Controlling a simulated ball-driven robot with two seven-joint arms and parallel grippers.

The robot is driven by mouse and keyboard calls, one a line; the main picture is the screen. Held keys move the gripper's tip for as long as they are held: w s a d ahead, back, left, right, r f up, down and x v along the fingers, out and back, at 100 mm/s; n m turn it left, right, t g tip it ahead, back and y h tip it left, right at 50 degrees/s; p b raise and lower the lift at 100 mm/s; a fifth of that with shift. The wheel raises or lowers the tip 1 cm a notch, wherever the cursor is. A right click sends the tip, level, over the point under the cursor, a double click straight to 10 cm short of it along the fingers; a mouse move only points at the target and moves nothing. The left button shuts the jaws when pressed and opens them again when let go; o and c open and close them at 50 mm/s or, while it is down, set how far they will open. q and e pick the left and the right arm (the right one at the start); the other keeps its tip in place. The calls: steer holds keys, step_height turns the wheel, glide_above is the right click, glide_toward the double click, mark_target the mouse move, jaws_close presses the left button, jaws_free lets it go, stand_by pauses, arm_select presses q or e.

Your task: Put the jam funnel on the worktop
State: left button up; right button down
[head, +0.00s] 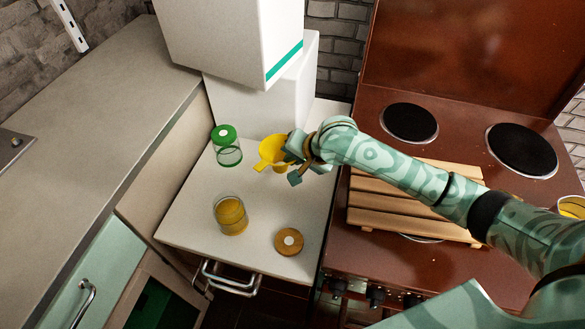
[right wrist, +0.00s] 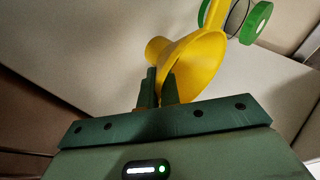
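The yellow jam funnel (head: 271,151) is at the back of the pale worktop surface (head: 185,210), beside a green-lidded jar. My right gripper (head: 287,154) reaches in from the right and meets the funnel's right side. In the right wrist view, the funnel (right wrist: 195,65) lies tilted, with its rim wall between the two close-set fingertips (right wrist: 160,85), so the gripper looks shut on it. I cannot tell whether the funnel touches the surface. My left gripper is not in view.
A green-lidded jar (head: 226,146), a jar with amber contents (head: 231,215) and a round wooden lid (head: 289,242) stand on the pale surface. A white appliance (head: 235,40) overhangs its back. A brown hob (head: 385,110) with a slatted wooden rack (head: 385,218) is to the right.

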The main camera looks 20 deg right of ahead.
step_height(320, 180, down, 4)
steer(key=shift+r+b, duration=0.15)
steer(key=shift+b, duration=0.8)
steer(key=shift+r, duration=0.25)
steer(key=shift+p, duration=0.3)
steer(key=c, duration=1.6)
jaws_free()
steer(key=shift+f, duration=0.1)
steer(key=p+v, duration=0.6)
steer(key=v, duration=0.6)
